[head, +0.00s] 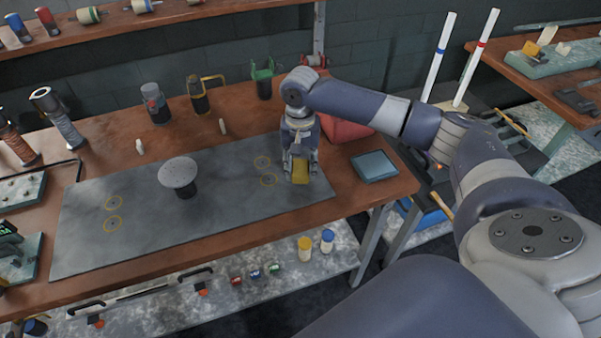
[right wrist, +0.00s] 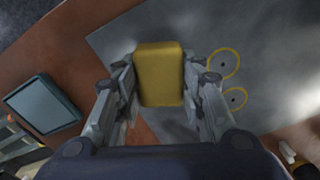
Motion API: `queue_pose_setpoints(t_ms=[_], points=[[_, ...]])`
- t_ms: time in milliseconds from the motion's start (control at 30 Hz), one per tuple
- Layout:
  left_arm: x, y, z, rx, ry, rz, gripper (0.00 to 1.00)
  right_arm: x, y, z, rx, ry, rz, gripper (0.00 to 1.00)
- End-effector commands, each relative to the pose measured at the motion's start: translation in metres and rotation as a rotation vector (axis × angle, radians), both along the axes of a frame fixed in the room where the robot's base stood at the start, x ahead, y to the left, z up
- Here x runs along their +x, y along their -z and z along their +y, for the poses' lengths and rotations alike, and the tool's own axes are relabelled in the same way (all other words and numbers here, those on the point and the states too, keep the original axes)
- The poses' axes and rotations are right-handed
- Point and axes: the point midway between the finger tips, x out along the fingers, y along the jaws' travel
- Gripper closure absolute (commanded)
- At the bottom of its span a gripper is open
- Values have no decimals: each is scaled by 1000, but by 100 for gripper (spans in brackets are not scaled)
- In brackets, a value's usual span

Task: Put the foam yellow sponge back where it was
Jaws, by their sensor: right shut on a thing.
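The yellow foam sponge (head: 300,172) is between the fingers of my right gripper (head: 299,165), over the right end of the grey mat (head: 110,250). In the right wrist view the sponge (right wrist: 160,72) fills the space between the two fingers of the right gripper (right wrist: 160,85), which is shut on it. Whether the sponge touches the mat cannot be told. Two yellow rings (head: 266,171) are marked on the mat just left of the gripper. Two more rings (head: 113,214) are near the mat's left end. My left gripper is not in view.
A round grey disc on a dark base (head: 178,175) stands mid-mat. A blue-grey tray (head: 374,166) lies right of the mat, and a red container (head: 345,127) stands behind the arm. Several jars stand along the back. The mat's front middle is clear.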

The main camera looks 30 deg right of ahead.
Motion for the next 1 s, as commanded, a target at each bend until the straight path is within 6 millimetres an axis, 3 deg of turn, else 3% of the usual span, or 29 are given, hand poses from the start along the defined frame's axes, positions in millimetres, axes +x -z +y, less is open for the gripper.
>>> queue_pose_setpoints(t_ms=[300,700,733,800,1000], points=[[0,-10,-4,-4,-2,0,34,1,32,-1,-2,-2,1,89],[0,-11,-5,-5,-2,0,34,1,38,-1,0,-1,0,89],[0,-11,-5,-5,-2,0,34,1,38,-1,0,-1,0,59],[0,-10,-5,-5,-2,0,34,1,38,-1,-1,-1,-1,43],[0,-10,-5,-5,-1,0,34,1,38,-1,-1,-1,-1,43]])
